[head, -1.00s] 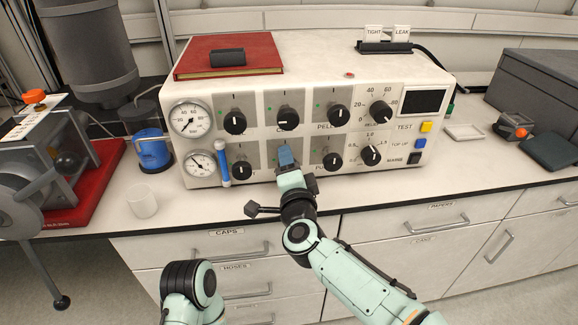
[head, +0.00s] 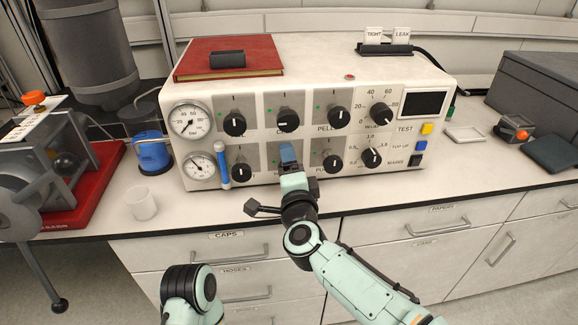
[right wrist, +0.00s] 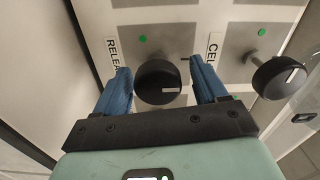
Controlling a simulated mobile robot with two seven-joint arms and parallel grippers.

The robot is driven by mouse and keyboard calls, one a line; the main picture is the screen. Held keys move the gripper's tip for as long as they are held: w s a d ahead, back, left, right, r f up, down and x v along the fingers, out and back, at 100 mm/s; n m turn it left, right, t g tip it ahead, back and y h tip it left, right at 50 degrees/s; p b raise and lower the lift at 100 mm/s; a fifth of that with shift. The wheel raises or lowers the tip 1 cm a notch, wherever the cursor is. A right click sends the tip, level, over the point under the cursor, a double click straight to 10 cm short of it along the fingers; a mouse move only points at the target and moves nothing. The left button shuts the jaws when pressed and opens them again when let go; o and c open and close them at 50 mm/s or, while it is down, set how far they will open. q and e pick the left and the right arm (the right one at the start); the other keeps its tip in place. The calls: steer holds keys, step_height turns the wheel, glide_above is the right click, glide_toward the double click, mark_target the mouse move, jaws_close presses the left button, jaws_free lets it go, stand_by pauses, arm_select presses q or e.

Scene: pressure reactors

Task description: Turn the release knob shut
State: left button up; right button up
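The release knob (right wrist: 158,82) is a round black knob with a white mark on its face. In the right wrist view its label, partly cut off, reads "RELEA". My right gripper (right wrist: 163,88) is open, with one blue finger on each side of the knob and a visible gap at both sides. In the head view my right gripper (head: 288,153) is at the lower row of the control panel (head: 310,95) and hides the release knob. The left gripper is not in view; only part of my left arm shows at the bottom.
The cell knob (right wrist: 278,78) is close beside the right finger in the wrist view. A white cup (head: 141,203) and a blue container (head: 152,152) are further left.

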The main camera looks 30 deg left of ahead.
steer(key=shift+s, duration=0.1)
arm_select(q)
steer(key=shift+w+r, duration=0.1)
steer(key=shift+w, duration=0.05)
arm_select(e)
steer(key=v, duration=1.3)
steer(key=shift+d, duration=0.1)
